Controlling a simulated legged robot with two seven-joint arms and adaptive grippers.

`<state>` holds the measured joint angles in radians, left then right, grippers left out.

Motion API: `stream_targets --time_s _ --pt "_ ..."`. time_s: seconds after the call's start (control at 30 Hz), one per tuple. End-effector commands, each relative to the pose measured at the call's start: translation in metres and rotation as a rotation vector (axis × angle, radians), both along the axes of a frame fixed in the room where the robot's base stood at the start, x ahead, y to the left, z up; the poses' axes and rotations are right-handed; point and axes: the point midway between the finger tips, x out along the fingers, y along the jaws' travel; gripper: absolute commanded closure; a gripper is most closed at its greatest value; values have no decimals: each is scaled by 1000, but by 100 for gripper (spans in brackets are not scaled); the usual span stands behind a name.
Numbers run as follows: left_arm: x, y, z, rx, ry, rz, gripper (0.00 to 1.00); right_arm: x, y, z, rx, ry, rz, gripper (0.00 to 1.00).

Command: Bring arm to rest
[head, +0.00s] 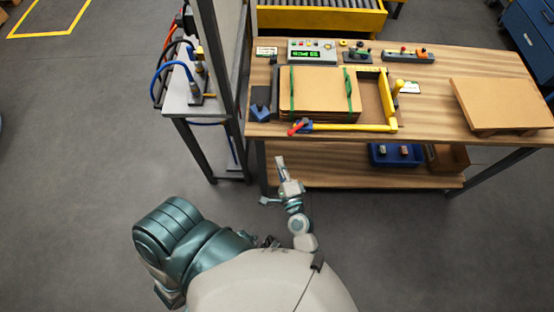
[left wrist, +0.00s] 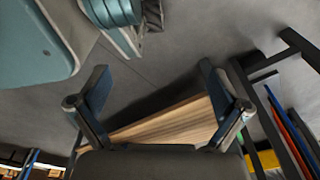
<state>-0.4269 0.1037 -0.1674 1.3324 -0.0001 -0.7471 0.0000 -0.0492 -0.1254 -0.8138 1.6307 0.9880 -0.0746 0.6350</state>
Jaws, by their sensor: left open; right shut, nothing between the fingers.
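The workbench (head: 430,72) carries a stack of brown boards (head: 318,90) with green straps, a yellow frame (head: 350,128), a control box (head: 312,51) and a flat board (head: 505,100). A cabled stand (head: 190,95) is left of it.

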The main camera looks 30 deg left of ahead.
Motion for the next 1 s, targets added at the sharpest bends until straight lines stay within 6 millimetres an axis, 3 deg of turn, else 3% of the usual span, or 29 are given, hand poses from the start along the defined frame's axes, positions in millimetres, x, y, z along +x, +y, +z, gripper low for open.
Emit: stream_targets --time_s 0.33,0.5,0.6,0.67,0.77,0.87,1.0 --pt "31 -14 9 -21 -51 5 0 0 9 -2 -11 -1 -1 100" --pt "27 -13 7 -19 -42 4 0 0 7 -2 -11 -1 -2 100" --pt "20 -6 4 -10 -31 2 0 1 -2 -16 -56 -8 -6 100" --pt "16 -1 3 -3 -23 0 0 2 -14 -38 -129 -17 -6 100" --pt "10 4 1 5 -13 1 0 -1 -46 -94 -324 -41 1 100" --pt "6 3 0 3 -9 1 0 -12 -90 -164 -575 -54 38 100" --pt "7 -4 1 -7 -11 2 0 -41 -159 -255 -908 -44 135 100"
